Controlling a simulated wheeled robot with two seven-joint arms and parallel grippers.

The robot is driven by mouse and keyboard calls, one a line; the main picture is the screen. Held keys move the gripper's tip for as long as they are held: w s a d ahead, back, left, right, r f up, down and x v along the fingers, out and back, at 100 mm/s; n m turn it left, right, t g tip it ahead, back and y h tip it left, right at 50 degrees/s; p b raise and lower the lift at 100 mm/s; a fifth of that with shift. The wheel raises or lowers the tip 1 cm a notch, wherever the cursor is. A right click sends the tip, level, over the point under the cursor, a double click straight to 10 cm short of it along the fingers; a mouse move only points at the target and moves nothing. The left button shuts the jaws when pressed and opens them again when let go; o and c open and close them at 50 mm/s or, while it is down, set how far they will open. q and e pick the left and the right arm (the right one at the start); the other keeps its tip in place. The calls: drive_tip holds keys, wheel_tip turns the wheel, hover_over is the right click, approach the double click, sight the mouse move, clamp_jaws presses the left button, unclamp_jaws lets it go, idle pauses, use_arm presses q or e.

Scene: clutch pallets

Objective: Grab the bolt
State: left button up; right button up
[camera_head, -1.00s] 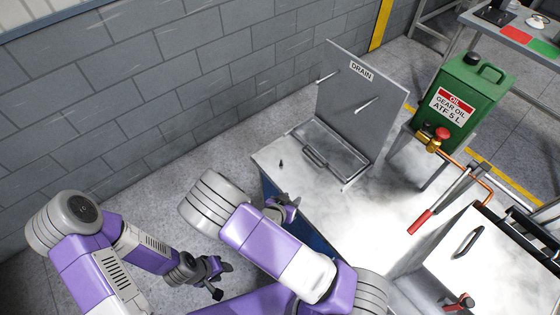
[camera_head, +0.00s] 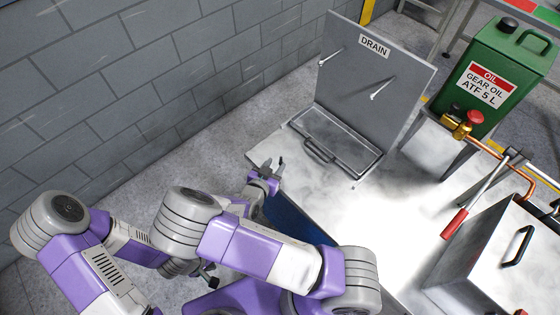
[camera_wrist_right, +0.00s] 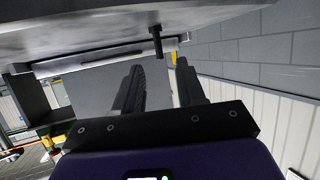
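The bolt (camera_wrist_right: 156,40) is small and dark, and stands on end on the pale bench top, which appears at the top of the right wrist view. In the head view the bolt (camera_head: 281,160) is a tiny dark shape at the bench's left edge, close to my right fingers. My right gripper (camera_head: 271,166) is open and empty. In the right wrist view its two dark fingers (camera_wrist_right: 160,68) are spread, with the bolt ahead of their tips and roughly in line with the gap. My left gripper (camera_head: 210,280) is mostly hidden behind my right arm.
A grey DRAIN panel (camera_head: 355,85) with two pegs stands behind a shallow metal tray (camera_head: 362,160) on the bench (camera_head: 345,205). A green oil can (camera_head: 497,75), a red-handled lever (camera_head: 454,224) and a metal box (camera_head: 480,250) are at the right. A brick wall is behind.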

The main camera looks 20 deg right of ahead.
sight(281, 158)
drive_tip(key=b+x, duration=0.1)
drive_tip(key=x, duration=0.5)
clamp_jaws()
